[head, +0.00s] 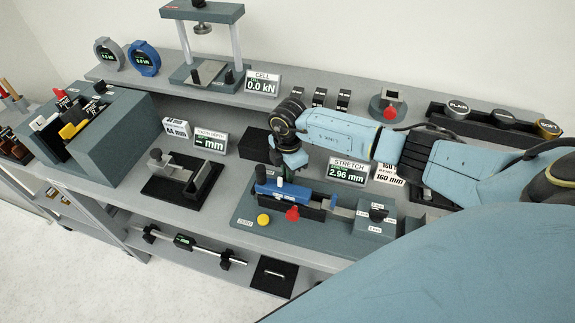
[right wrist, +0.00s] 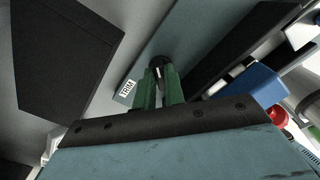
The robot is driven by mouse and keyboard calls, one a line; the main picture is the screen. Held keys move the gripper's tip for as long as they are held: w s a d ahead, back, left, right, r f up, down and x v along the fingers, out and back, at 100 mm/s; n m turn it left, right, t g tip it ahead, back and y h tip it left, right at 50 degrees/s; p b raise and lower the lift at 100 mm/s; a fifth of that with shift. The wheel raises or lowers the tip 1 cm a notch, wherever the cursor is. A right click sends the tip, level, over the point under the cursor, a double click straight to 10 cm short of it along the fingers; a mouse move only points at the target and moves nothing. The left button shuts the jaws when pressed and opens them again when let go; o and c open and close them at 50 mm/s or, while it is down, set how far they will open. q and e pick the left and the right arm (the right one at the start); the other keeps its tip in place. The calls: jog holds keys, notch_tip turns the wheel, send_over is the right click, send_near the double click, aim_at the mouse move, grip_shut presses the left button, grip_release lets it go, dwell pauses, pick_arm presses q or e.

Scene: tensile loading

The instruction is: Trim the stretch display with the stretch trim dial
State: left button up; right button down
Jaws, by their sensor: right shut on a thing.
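The stretch display (head: 349,171) stands behind the stretch rig and reads 2.96 mm. My right gripper (head: 284,176) points down at the back of the rig's base plate (head: 240,212), behind the blue clamp (head: 268,188). In the right wrist view its green fingers (right wrist: 163,80) are close together, shut on the dark stretch trim dial (right wrist: 161,62). In the head view the dial is hidden by the gripper and clamp. My left gripper is not in view.
The rig carries a red knob (head: 292,214), a yellow button (head: 263,219) and a grey block (head: 375,221). A black block (head: 255,143) lies left of my gripper. The cell display (head: 262,84) on the shelf reads 0.0 kN. A depth fixture (head: 184,180) stands further left.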

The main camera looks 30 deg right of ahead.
jog(key=m+p, duration=0.3)
jog(key=m, duration=0.1)
jog(key=shift+r+m, duration=0.1)
jog(key=shift+m, duration=0.3)
dwell(0.4)
jog(key=c, duration=1.5)
grip_release()
jog(key=shift+s, duration=0.1)
notch_tip(320, 180, up, 13)
jog(key=shift+r, duration=0.15)
